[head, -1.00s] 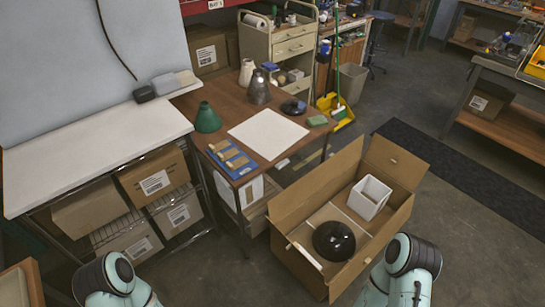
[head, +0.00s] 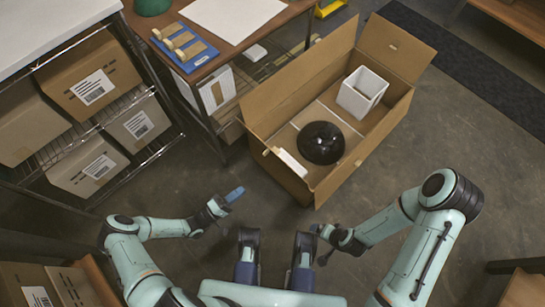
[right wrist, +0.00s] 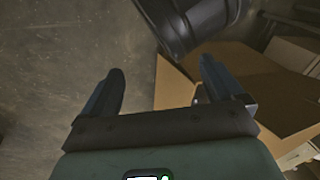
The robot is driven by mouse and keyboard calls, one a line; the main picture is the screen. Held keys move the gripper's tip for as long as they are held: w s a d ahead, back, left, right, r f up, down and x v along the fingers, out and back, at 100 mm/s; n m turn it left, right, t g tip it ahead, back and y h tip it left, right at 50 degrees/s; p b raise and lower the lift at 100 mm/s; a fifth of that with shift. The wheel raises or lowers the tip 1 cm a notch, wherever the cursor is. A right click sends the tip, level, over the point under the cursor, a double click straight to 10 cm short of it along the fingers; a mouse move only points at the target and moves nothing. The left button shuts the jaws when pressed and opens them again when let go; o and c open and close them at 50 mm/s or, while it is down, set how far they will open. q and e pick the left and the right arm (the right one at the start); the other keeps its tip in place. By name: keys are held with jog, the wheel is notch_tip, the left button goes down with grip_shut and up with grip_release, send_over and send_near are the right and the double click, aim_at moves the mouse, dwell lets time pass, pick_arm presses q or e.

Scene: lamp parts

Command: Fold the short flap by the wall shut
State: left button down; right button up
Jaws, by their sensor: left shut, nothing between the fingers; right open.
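The open cardboard box (head: 340,179) stands on the floor in the head view. Its far-right short flap (head: 397,47) stands up and leans outward. A tall brown panel (head: 295,92) rises along its upper-left long side. Inside are a black dome (head: 320,143) and a white open-topped container (head: 362,91). My left gripper (head: 235,195) is shut and empty, left of the box's near end and apart from it. My right gripper (head: 322,244) is below the box's near corner. It is open and empty in the right wrist view (right wrist: 160,92), where cardboard (right wrist: 235,75) shows beyond the right finger.
A wooden table (head: 222,62) with a blue tray (head: 185,47) and white sheet (head: 232,15) stands beyond the box. A wire shelf with cartons (head: 92,86) stands at the left. A dark mat (head: 470,80) lies at the upper right. Bare floor surrounds the grippers.

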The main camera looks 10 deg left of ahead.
pick_arm(q)
jog(key=w+d+r+t+b, duration=0.1)
jog(key=w+d, duration=0.1)
jog(key=w, duration=0.4)
jog(key=w+d+r+t+y+b, duration=0.1)
jog(key=w+d, duration=0.2)
jog(key=w, duration=0.3)
jog(key=shift+w+d+r+n+b, duration=0.3)
jog(key=shift+w, duration=0.05)
pick_arm(e)
jog(key=shift+t, duration=0.3)
jog(key=shift+w+d+f, duration=0.3)
jog(key=shift+d+f, duration=0.05)
jog(key=shift+f, duration=0.35)
jog(key=shift+w+d+f, duration=0.35)
jog(key=shift+d+f, duration=0.05)
jog(key=shift+f, duration=0.25)
jog(key=shift+w+d+f, duration=0.3)
jog(key=shift+d+f, duration=0.05)
jog(key=shift+f, duration=0.35)
jog(key=shift+r, duration=0.1)
